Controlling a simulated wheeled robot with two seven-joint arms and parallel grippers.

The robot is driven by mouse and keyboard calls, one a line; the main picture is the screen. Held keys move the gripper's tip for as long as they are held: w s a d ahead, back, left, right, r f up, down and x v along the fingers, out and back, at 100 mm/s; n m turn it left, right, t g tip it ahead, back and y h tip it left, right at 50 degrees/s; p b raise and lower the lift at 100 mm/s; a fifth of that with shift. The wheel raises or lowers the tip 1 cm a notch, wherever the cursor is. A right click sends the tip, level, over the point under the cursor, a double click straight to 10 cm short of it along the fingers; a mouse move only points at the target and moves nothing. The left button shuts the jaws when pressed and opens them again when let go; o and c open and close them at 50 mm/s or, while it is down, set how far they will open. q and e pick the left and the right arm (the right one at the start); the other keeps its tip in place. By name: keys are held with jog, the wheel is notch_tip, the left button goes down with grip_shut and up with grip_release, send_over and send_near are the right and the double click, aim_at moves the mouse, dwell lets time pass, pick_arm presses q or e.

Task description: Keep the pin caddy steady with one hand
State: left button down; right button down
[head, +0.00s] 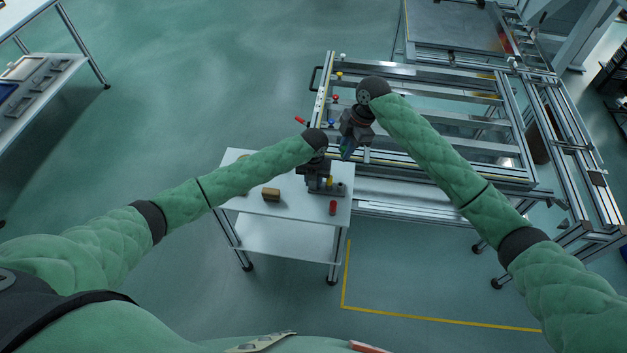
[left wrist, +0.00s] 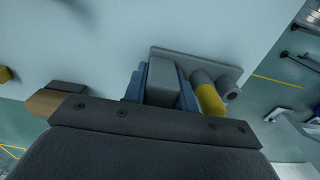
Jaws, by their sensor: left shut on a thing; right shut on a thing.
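The grey pin caddy (head: 339,189) stands on the white cart near its right edge. My left gripper (head: 318,172) is shut on the caddy's upright grey block. In the left wrist view the block (left wrist: 161,80) sits between the blue fingers (left wrist: 160,90), with the caddy plate (left wrist: 228,70) behind it. A yellow pin (left wrist: 209,98) stands in the caddy beside the block. A red pin (head: 333,208) stands on the cart, apart from the caddy. My right gripper (head: 347,150) is shut above and right of the caddy, by the panel frame; what it holds is too small to make out.
The white cart top (head: 300,211) also bears a brown block (head: 271,194) on the left. The metal panel frame (head: 440,68) lies behind and to the right, with coloured knobs along its left rail, including a red one (head: 336,98). The floor left of the cart is clear.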

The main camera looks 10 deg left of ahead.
aim_at(343, 149)
jog(key=shift+r, duration=0.5)
pick_arm(q)
jog(key=c, duration=1)
grip_release()
jog(key=shift+c, duration=0.2)
notch_tip(343, 149, up, 12)
jog(key=shift+f, duration=0.1)
jog(key=shift+w+a+r, duration=0.1)
jog(key=shift+a+r, duration=0.25)
jog(key=shift+r, duration=0.05)
pick_arm(e)
jog(key=shift+r, duration=0.25)
jog(key=shift+r+p, duration=1.2)
jog(key=shift+p, duration=0.25)
pick_arm(q)
jog(key=a+r, duration=0.1)
jog(key=a, duration=0.1)
jog(key=a+r, duration=0.1)
jog(key=a, duration=0.1)
jog(key=shift+a+r, duration=0.15)
jog(key=shift+r, duration=0.05)
